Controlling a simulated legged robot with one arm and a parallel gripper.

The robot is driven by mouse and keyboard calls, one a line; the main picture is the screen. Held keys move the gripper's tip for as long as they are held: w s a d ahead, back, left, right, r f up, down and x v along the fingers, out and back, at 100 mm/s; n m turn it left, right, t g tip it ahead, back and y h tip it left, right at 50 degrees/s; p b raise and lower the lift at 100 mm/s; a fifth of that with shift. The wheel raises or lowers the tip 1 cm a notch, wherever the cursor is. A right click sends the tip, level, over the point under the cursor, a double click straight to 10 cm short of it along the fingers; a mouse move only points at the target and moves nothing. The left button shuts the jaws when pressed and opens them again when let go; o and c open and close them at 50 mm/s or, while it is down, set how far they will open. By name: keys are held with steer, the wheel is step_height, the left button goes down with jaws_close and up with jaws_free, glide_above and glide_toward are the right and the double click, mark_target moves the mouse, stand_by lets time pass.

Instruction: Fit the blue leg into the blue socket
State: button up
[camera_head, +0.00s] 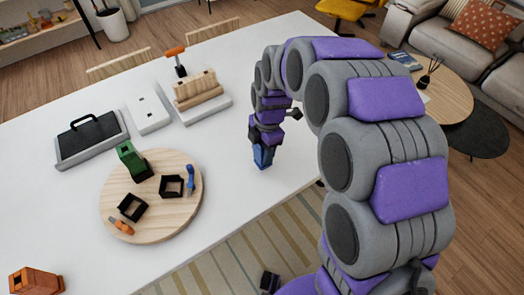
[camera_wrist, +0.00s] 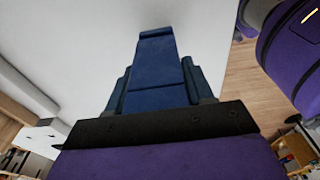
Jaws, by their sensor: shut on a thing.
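My gripper (camera_head: 264,147) is shut on the blue leg (camera_head: 263,159) and holds it low at the right side of the white table. The blue leg also fills the middle of the wrist view (camera_wrist: 162,78). A round wooden board (camera_head: 165,226) lies to the left, apart from the gripper. On it, an empty black square socket (camera_head: 171,186) sits beside a small blue piece (camera_head: 190,179), which marks it as the likely blue socket. I cannot tell whether the leg's lower end touches the table.
Another empty black socket (camera_head: 132,207) has an orange piece (camera_head: 122,226) beside it. A green leg (camera_head: 130,158) stands on the board. An orange block (camera_head: 36,281) lies at front left. Trays and a wooden rack (camera_head: 195,90) stand behind; table between board and gripper is clear.

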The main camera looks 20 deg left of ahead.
steer(key=s+d+r+p, duration=0.2)
steer(key=s+d, duration=0.8)
steer(key=s, duration=0.2)
steer(key=shift+d+p, duration=0.35)
steer(key=shift+d, duration=0.05)
